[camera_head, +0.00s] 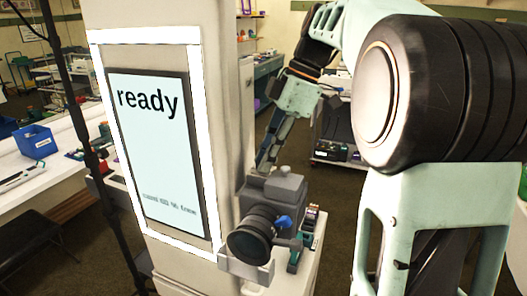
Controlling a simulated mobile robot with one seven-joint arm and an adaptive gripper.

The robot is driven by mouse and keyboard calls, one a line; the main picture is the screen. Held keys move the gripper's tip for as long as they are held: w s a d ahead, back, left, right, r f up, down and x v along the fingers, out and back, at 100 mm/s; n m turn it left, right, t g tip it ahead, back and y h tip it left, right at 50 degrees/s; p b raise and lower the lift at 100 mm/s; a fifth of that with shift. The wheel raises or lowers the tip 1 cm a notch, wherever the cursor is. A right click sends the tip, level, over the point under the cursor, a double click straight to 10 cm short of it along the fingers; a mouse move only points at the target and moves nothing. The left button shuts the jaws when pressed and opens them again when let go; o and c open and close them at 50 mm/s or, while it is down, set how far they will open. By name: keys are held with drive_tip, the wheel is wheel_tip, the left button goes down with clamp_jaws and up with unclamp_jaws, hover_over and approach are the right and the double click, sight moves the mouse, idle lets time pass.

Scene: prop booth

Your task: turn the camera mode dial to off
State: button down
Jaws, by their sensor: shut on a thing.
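A dark grey camera (280,187) stands on a small pale stand beside the white pillar, its large round lens (249,236) facing toward me and a little left. A blue knob (284,222) shows on its front, right of the lens. My gripper (263,169) comes down from above with its dark fingers at the camera's top left, behind the viewfinder hump. It is shut on the mode dial there. The fingertips and body hide the dial, so its setting cannot be read.
A screen (158,150) reading "ready" is on the white pillar, close left of the camera. Small coloured items (308,222) stand right of it. A black pole (80,130) stands at left, near a bench with a blue bin (35,141).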

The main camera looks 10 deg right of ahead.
drive_tip(key=shift+n, duration=0.4)
drive_tip(key=c, duration=1.8)
unclamp_jaws()
drive_tip(key=v, duration=0.8)
drive_tip(key=shift+w, duration=0.1)
